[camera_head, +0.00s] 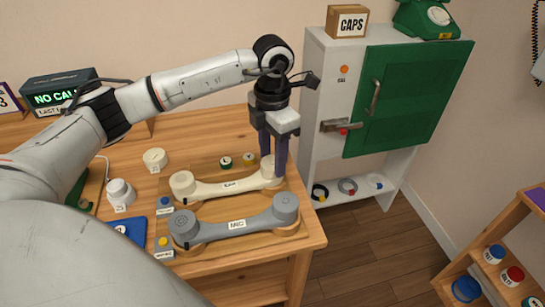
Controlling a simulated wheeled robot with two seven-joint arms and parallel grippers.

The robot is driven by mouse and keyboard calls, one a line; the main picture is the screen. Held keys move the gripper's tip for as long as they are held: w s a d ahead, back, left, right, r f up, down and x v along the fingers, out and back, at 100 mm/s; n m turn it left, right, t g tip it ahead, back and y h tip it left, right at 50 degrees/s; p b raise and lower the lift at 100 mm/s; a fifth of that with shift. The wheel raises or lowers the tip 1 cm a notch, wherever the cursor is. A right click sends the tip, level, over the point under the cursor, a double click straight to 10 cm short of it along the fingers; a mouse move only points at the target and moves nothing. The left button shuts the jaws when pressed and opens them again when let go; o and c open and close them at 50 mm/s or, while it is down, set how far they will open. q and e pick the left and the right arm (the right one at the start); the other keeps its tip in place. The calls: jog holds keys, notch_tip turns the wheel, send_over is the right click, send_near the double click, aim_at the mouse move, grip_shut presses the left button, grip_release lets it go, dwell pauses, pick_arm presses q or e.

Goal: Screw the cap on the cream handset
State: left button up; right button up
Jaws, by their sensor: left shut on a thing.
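The cream handset (228,186) lies on a wooden stand on the table, with a small label at its middle. Its left end (183,184) carries a round cream piece. My left gripper (273,171) points straight down at the handset's right end. Its dark fingers are shut on the round cream cap (267,164) there, which they partly hide. I cannot tell whether the cap is fully seated. My right gripper is not in view.
A grey handset (236,229) lies parallel in front. A white cabinet (316,105) with a green door stands right.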

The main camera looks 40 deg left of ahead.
pick_arm(q)
jog(key=m+b, duration=0.1)
jog(key=m, duration=0.4)
jog(key=o, duration=1)
notch_tip(320, 180, up, 7)
jog(key=p, duration=0.5)
jog(key=shift+r, duration=0.1)
dwell(0.3)
jog(key=shift+s, duration=0.1)
